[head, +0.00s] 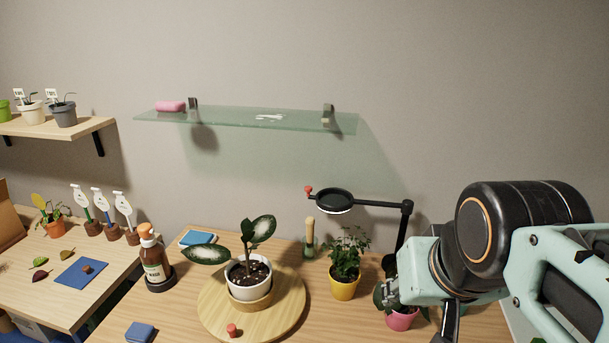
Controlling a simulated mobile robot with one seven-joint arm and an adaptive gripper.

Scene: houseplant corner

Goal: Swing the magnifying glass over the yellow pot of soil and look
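The magnifying glass (335,201) is a round black ring with a pale lit underside, on a black jointed stand arm, with a red knob (309,190) at its left end. In the head view it shows above and slightly left of the yellow pot (344,288); the depth between them is hard to judge. A leafy green plant grows in the pot and hides most of its soil. My mint and black arm reaches in from the right. My gripper (450,322) shows only partly as dark pieces below the wrist, right of the yellow pot; its fingertips are not clear.
A white pot (247,279) with a large-leaved plant stands on a round wooden board (207,300) left of the yellow pot. A pink pot (402,320) sits close under my arm. A brown bottle (155,262) stands left. A glass shelf (235,119) hangs above.

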